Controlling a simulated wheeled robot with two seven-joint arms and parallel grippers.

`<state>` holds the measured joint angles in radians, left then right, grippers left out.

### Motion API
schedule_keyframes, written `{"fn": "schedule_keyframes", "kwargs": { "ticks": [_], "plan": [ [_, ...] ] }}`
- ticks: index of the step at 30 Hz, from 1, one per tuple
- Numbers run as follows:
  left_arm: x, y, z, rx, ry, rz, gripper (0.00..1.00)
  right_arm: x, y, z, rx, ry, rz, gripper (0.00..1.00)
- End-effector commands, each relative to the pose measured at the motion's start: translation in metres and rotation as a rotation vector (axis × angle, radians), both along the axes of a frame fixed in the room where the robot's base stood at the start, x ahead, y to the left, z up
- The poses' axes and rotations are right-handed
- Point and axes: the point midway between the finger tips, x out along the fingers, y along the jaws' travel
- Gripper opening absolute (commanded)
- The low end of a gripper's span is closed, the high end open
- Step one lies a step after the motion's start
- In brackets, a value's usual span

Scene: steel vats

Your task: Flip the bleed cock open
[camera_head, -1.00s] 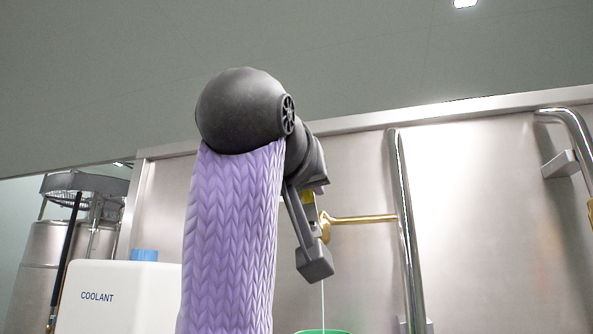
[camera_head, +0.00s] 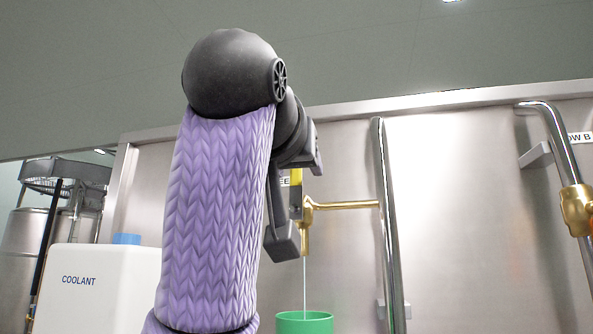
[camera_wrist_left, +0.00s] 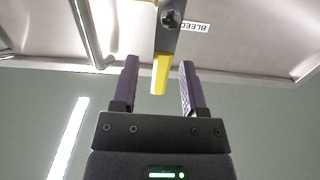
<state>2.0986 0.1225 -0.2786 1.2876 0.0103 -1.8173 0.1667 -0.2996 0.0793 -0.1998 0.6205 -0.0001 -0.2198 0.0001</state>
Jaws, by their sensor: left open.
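The bleed cock is a brass tap (camera_head: 308,208) on a horizontal brass pipe, partly hidden by my left arm. Its yellow lever (camera_head: 296,177) points up. A thin pale stream (camera_head: 304,280) falls from its spout into a green container (camera_head: 303,322). My left gripper (camera_head: 300,165) is at the lever, largely hidden by its own wrist. In the left wrist view my left gripper (camera_wrist_left: 158,64) is open, with the yellow lever end (camera_wrist_left: 159,75) between its fingers and a gap on each side. My right gripper is not in view.
A steel vertical pipe (camera_head: 388,220) stands right of the tap, before the steel vat wall (camera_head: 455,200). A brass fitting (camera_head: 577,209) is at the far right. A white COOLANT container (camera_head: 100,285) stands at the left. A BLEED label (camera_wrist_left: 195,26) is beside the lever.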

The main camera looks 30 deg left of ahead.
Motion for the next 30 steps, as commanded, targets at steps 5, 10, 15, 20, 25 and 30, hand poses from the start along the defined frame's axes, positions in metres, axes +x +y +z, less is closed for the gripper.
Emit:
{"fn": "schedule_keyframes", "kwargs": {
  "ticks": [5,10,15,20,25,30],
  "plan": [
    [-0.040,-0.010,-0.006,0.002,-0.005,-0.001,0.56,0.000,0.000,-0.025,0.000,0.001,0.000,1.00],
    [-0.075,-0.018,-0.005,0.000,-0.002,-0.002,0.56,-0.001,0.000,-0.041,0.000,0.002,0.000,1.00],
    [-0.087,-0.021,-0.002,0.001,0.000,0.000,0.56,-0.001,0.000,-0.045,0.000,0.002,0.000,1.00],
    [-0.087,-0.021,-0.001,0.001,0.000,0.000,0.56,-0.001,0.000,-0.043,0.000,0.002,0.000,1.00],
    [-0.087,-0.021,-0.001,0.001,0.000,0.000,0.56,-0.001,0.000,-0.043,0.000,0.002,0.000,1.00],
    [-0.086,-0.021,-0.001,0.001,0.000,0.000,0.56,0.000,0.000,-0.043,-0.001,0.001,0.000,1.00]
  ]
}}
